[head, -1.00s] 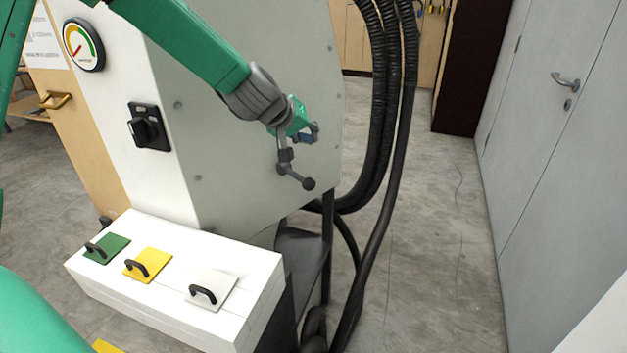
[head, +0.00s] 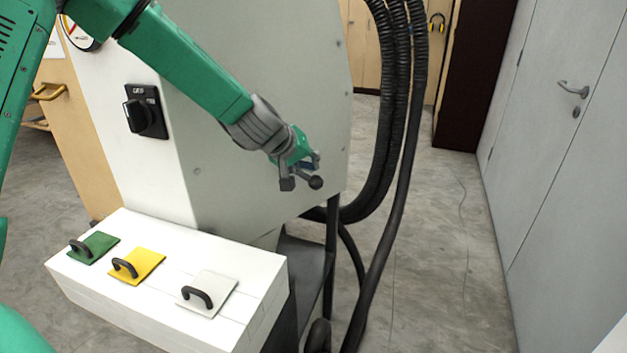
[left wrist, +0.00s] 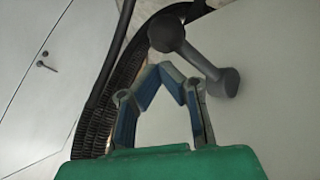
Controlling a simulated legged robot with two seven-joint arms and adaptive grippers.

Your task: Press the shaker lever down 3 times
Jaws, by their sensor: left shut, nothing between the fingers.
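The shaker lever is a dark arm with a round ball knob (head: 316,183), on the grey side panel of the cabinet. It looks close to level in the head view. In the left wrist view the lever's knob (left wrist: 165,34) and hub (left wrist: 226,82) show just beyond my fingertips. My left gripper (head: 313,161) is shut and empty, just above the lever in the head view. In the left wrist view its blue-lined fingers (left wrist: 168,70) meet close to the lever arm. I cannot tell whether they touch it. My right gripper is out of view.
A white box (head: 150,283) with green, yellow and white handled lids stands in front of the cabinet (head: 250,80). A black rotary switch (head: 146,112) is on the cabinet. Thick black hoses (head: 400,130) hang right of the lever. Open floor lies beyond, before grey doors (head: 550,120).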

